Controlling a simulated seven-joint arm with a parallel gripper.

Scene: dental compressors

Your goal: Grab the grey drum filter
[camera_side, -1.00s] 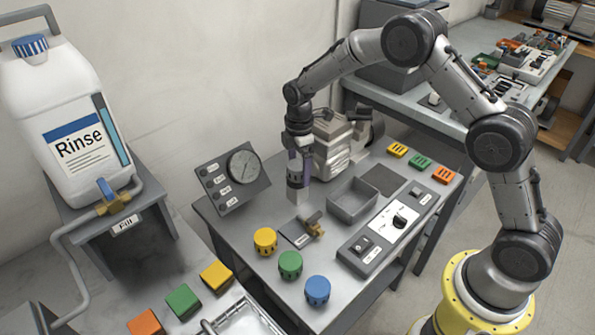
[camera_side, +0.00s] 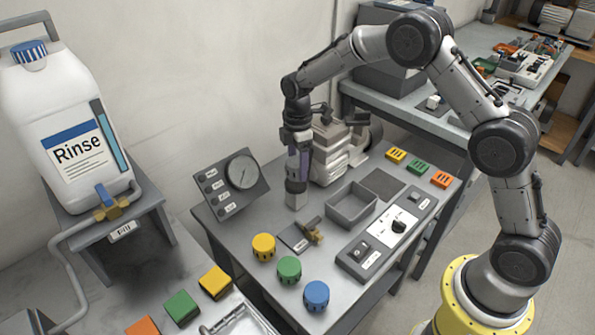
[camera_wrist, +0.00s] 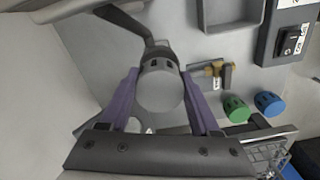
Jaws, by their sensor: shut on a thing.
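The grey drum filter (camera_wrist: 160,92) is between the two purple fingers of my gripper (camera_wrist: 160,78) in the wrist view, with its round light-grey face toward the camera and dark slots at its far rim. My gripper is shut on it. In the side view my gripper (camera_side: 298,172) points down beside the compressor (camera_side: 328,152), and a grey part (camera_side: 296,200) shows below the fingers. A dark curved pipe (camera_wrist: 125,20) runs up to the drum's far side in the wrist view; I cannot tell whether they touch.
Yellow (camera_side: 263,247), green (camera_side: 289,270) and blue (camera_side: 316,296) drum filters stand along the table's front. A brass valve (camera_side: 314,234), a grey tray (camera_side: 351,222) and a switch panel (camera_side: 388,230) lie to the right. A gauge panel (camera_side: 231,183) stands left.

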